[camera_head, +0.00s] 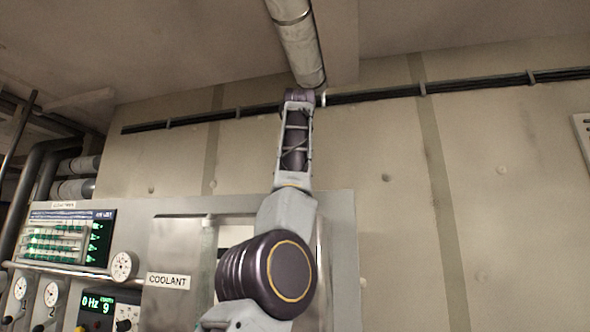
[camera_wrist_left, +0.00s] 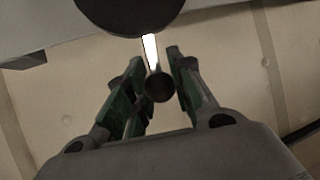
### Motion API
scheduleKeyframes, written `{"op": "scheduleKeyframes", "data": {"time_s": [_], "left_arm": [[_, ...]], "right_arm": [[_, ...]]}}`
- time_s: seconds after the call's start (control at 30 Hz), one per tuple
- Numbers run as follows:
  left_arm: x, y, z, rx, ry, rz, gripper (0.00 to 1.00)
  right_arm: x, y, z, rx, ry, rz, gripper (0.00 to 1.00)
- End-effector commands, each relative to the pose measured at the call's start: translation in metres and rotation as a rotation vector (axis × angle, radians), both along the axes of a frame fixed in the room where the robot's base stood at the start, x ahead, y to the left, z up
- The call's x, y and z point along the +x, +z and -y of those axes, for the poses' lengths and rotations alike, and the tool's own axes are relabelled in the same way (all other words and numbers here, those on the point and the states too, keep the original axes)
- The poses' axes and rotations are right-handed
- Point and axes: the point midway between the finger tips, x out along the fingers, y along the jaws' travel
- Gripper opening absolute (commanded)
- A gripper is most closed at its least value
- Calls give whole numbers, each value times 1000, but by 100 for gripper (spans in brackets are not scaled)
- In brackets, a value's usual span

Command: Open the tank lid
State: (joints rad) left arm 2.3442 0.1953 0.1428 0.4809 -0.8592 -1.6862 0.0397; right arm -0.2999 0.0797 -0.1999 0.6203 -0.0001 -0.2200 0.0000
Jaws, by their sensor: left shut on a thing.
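In the left wrist view, the two green-padded fingers of my left gripper (camera_wrist_left: 155,58) stand on either side of a thin bright rod with a dark round knob (camera_wrist_left: 160,88), the handle. The gripper is shut on this handle. The rod runs up to a large dark round part (camera_wrist_left: 125,12) at the top edge; whether this is the tank lid I cannot tell. In the head view, an arm of mine rises from the bottom middle toward the ceiling pipe; its gripper cannot be made out there. No tank is clearly recognisable. My right gripper is not in view.
In the head view, a large pipe (camera_head: 297,38) hangs from the ceiling above the arm. A cabinet with a COOLANT label (camera_head: 169,281) and a panel of screens and dials (camera_head: 65,235) stand at the lower left. A dark cable run (camera_head: 470,83) crosses the wall. The right wall is mostly bare.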

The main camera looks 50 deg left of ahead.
Motion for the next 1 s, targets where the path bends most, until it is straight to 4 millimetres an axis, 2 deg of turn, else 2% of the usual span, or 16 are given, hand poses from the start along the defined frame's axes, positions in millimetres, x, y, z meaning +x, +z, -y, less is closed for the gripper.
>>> {"op": "scheduleKeyframes", "data": {"time_s": [0.3, 0.33, 0.4, 0.43, 0.77, 1.0], "left_arm": [[2, -3, 0, -4, -1, -7, 0], [2, -3, 0, -4, -1, -7, 24], [1, -3, 0, -4, -1, -7, 33], [1, -2, 1, -4, -1, -7, 35], [0, 0, 1, -1, 0, -2, 35], [-7, 6, 9, 0, -1, 0, 35]], "right_arm": [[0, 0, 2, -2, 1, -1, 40], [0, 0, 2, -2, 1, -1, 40], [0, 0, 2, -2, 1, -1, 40], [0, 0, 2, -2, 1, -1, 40], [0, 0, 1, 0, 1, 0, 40], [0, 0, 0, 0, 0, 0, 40]]}}
